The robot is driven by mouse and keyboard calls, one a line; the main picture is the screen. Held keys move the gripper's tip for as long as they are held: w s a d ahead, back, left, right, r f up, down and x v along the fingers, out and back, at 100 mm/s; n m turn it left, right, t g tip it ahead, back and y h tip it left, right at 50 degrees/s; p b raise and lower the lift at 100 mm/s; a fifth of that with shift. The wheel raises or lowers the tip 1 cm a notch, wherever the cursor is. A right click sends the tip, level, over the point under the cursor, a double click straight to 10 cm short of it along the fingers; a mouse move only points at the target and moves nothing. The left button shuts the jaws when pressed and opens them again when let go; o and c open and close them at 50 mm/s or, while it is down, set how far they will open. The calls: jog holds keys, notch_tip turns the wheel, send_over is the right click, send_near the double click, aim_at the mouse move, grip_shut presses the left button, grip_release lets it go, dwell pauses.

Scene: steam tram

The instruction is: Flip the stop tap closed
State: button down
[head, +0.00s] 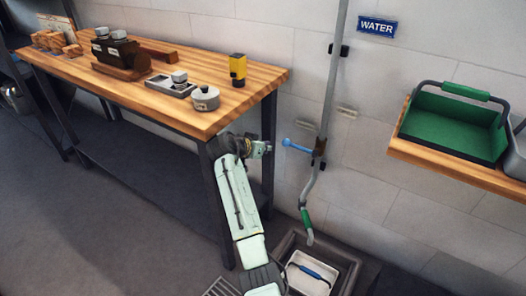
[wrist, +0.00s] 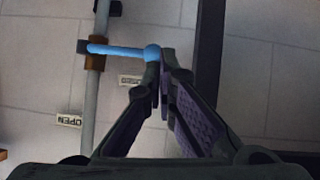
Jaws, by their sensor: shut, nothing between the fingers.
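The stop tap's blue lever (head: 298,147) sticks out roughly level to the left of the upright grey pipe (head: 332,95), across the pipe's line. It pivots at a brass-brown body (head: 320,147) on the pipe. In the wrist view the lever (wrist: 122,50) ends in a round blue knob at the fingertips. My gripper (head: 268,149) is shut and empty, just left of the knob in the head view. In the wrist view my gripper (wrist: 160,75) partly overlaps the knob's lower edge. I cannot tell whether they touch.
A plate reading OPEN (wrist: 70,120) and a second, partly hidden plate (wrist: 130,80) are on the tiled wall. The wooden workbench (head: 215,115) stands left of my gripper, its dark leg close by. A sink (head: 345,262) lies below; a shelf holds a green crate (head: 450,135) at right.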

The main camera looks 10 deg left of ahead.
jog(key=shift+s+a, duration=0.25)
jog(key=shift+s, duration=0.35)
jog(key=shift+s+a, duration=0.2)
jog(key=shift+s, duration=0.35)
jog(key=shift+d, duration=0.1)
